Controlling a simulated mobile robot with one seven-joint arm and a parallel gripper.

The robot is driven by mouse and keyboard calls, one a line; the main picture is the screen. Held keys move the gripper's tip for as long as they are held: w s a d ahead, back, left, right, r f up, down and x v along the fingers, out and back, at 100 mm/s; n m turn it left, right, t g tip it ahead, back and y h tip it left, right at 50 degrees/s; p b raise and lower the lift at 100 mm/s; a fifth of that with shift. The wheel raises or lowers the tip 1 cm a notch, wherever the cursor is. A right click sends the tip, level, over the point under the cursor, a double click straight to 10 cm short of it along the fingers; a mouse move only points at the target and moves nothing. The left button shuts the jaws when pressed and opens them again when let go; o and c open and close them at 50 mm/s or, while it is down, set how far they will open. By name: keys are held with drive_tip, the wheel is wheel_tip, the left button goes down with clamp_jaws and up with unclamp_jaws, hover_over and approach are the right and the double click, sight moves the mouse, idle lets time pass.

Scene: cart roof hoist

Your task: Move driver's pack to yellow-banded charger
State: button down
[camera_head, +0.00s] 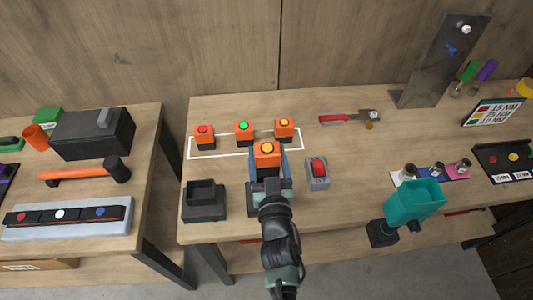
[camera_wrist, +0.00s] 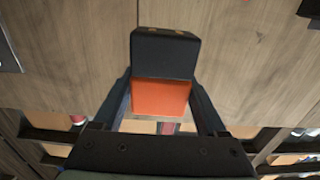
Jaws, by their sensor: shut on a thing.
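My gripper (camera_head: 268,160) is shut on an orange pack (camera_head: 267,148) with a yellow round mark. In the wrist view the pack (camera_wrist: 162,97) sits between both fingers, its black end pointing away, with small coppery contacts at the edge. In the head view it appears over the middle of the bench; its height is unclear. A black charger-like block with an open top (camera_head: 204,202) stands at the bench's front left. A dark block (camera_head: 254,193) is partly hidden by my gripper. No yellow band shows on either block. The teal driver (camera_head: 412,203) is at the right.
Orange packs with red (camera_head: 204,136), green (camera_head: 244,132) and yellow (camera_head: 284,128) marks stand along a white outline behind my gripper. A grey box with a red switch (camera_head: 317,173) is close at the right. A red-handled tool (camera_head: 345,118) lies farther back.

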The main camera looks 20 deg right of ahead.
sight(267, 169)
drive_tip(key=shift+f+b, duration=2.8)
drive_tip(key=shift+f+b, duration=2.1)
drive_tip(key=shift+f, duration=0.25)
drive_tip(key=shift+c, duration=0.3)
unclamp_jaws()
drive_tip(key=shift+o, duration=0.3)
drive_tip(key=shift+a, duration=0.1)
drive_tip(key=shift+f, duration=0.1)
drive_tip(key=b+v, duration=0.1)
drive_tip(key=v, duration=1.2)
drive_tip(key=shift+r+b, duration=0.2)
drive_tip(key=shift+b, duration=0.15)
drive_tip(key=shift+w, duration=0.1)
